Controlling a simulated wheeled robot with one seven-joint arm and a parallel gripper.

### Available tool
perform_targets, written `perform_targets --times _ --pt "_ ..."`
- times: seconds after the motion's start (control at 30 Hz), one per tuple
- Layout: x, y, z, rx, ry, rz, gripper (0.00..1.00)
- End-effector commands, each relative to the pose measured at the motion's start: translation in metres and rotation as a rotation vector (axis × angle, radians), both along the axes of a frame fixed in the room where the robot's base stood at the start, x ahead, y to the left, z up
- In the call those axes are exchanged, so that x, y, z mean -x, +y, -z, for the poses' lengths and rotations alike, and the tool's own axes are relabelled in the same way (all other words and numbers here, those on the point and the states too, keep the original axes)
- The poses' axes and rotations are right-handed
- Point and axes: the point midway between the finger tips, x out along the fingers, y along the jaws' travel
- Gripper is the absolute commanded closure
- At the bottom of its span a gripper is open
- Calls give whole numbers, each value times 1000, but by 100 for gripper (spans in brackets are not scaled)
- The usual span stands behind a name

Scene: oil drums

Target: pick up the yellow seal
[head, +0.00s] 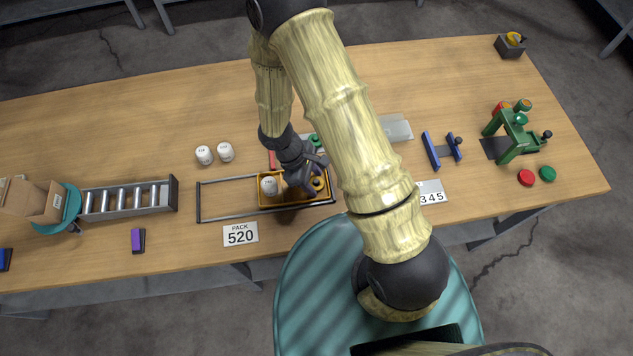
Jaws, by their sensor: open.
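A small yellow round piece with a dark centre (317,184), which looks like the yellow seal, is at the right end of an orange-yellow tray (262,204). My gripper (306,187) is over the right half of this tray, jaws open, close beside the yellow piece. Its dark fingers hide part of the piece and tray. I cannot tell whether they touch it. A white drum (269,185) stands in the tray's left part. Another yellow item (514,38) sits on a dark block at the table's far right corner.
The tray sits at the right of a rail frame (220,218). Two white drums (214,154) stand behind it. A green press (515,135) and red (525,177) and green discs (547,173) are at right. A roller rack (125,198) is left. My arm hides the table's middle.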

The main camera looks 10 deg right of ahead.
Motion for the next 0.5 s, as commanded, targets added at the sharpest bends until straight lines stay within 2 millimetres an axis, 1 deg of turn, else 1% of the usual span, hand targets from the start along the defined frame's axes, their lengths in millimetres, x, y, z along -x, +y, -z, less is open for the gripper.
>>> perform_targets --times 0.3,0.33,0.4,0.5 --pt "0 0 0 0 0 -1 52" --pt "0 0 0 0 0 -1 54" --pt "0 0 0 0 0 -1 68" --pt "0 0 0 0 0 0 85"
